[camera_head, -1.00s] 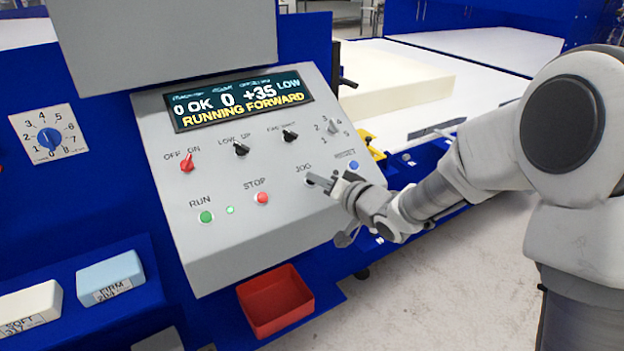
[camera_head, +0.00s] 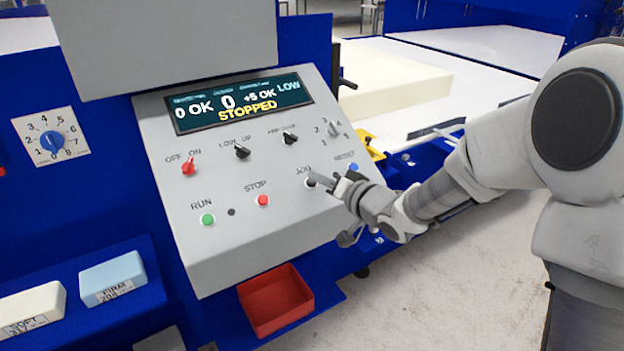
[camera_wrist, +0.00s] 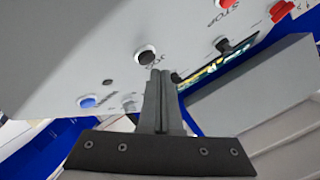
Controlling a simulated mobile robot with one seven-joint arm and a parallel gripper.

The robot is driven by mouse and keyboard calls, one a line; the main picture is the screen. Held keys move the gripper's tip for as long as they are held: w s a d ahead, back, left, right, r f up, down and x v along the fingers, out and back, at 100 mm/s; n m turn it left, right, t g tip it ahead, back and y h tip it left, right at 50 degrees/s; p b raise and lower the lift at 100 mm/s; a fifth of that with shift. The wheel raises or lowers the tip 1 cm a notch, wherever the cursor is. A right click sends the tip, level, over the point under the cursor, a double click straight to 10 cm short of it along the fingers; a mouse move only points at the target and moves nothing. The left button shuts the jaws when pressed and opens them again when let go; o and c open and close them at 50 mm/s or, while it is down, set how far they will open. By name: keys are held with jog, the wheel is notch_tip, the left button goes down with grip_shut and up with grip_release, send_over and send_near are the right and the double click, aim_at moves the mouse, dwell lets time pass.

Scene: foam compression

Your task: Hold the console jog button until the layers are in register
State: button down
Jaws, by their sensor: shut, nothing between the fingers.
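The black jog button (camera_head: 311,183) sits on the lower right of the grey console's sloped face (camera_head: 225,245). My gripper (camera_head: 318,178) is shut and empty, its tips right by the button. In the wrist view the jog button (camera_wrist: 146,55) shows uncovered just beyond the shut fingertips (camera_wrist: 160,72); a small gap seems to lie between, but contact is hard to judge. The display (camera_head: 238,102) reads 0 OK, 0, +5 OK, LOW and STOPPED. A cream foam slab (camera_head: 395,82) lies on the white bed behind the console.
A red stop button (camera_head: 263,200), a green run button (camera_head: 208,219) and a blue button (camera_head: 353,168) share the panel with knobs. A red tray (camera_head: 276,300) is below. Foam samples (camera_head: 112,278) lie at lower left. Floor at right is clear.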

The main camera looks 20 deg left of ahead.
jog(key=r+p, duration=0.1)
jog(key=s+d+r+p, duration=0.1)
jog(key=r, duration=0.1)
jog(key=d+r+p, duration=0.1)
jog(key=p, duration=0.1)
jog(key=shift+s+r, duration=0.15)
jog(key=shift+s, duration=0.25)
dwell(0.3)
